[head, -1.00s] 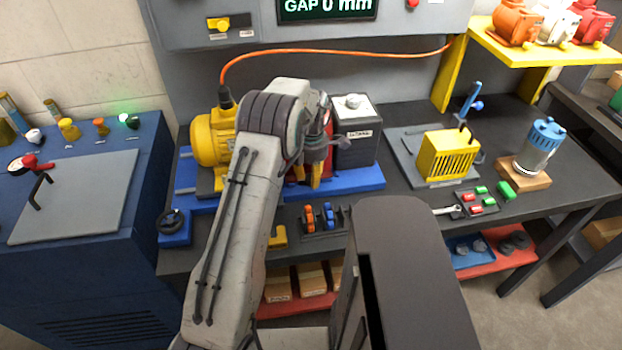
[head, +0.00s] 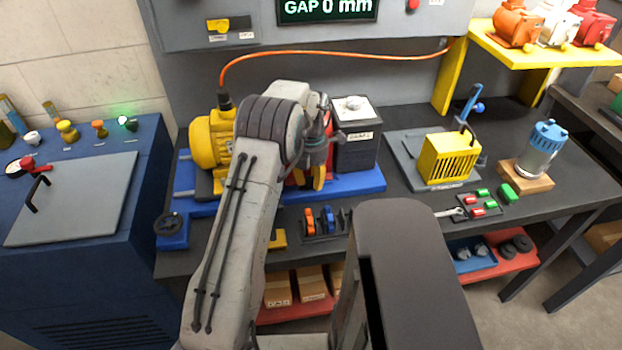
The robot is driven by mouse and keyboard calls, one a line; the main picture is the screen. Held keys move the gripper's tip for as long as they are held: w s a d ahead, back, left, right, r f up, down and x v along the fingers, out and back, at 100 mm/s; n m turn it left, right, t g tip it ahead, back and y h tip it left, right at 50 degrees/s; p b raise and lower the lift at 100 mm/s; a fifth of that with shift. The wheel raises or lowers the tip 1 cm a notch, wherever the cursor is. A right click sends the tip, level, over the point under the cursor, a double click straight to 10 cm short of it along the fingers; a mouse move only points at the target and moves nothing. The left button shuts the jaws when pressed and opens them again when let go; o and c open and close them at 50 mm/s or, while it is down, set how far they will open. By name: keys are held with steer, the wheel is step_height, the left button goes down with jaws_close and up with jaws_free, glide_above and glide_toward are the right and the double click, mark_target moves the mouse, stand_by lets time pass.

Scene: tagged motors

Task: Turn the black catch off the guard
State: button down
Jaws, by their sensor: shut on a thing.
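My gripper (head: 316,178) is at the red part between the yellow motor (head: 212,143) and the dark grey box (head: 356,136), low over the blue base (head: 352,181). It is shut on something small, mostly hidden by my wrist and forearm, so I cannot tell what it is. A yellow slatted guard (head: 449,160) with a black handle stands on a grey plate on the right, well apart from my gripper. I cannot make out a black catch clearly.
Orange and blue clips (head: 328,218) stand in a rack at the bench front. Red and green blocks (head: 474,212) and a blue-topped cylinder (head: 540,150) are on the right. An orange cable (head: 340,52) arches behind my arm. A blue cabinet (head: 100,245) stands left.

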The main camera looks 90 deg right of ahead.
steer(key=shift+a+f, duration=0.1)
steer(key=c, duration=0.9)
jaws_free()
steer(key=shift+o, duration=0.2)
steer(key=shift+m, duration=0.3)
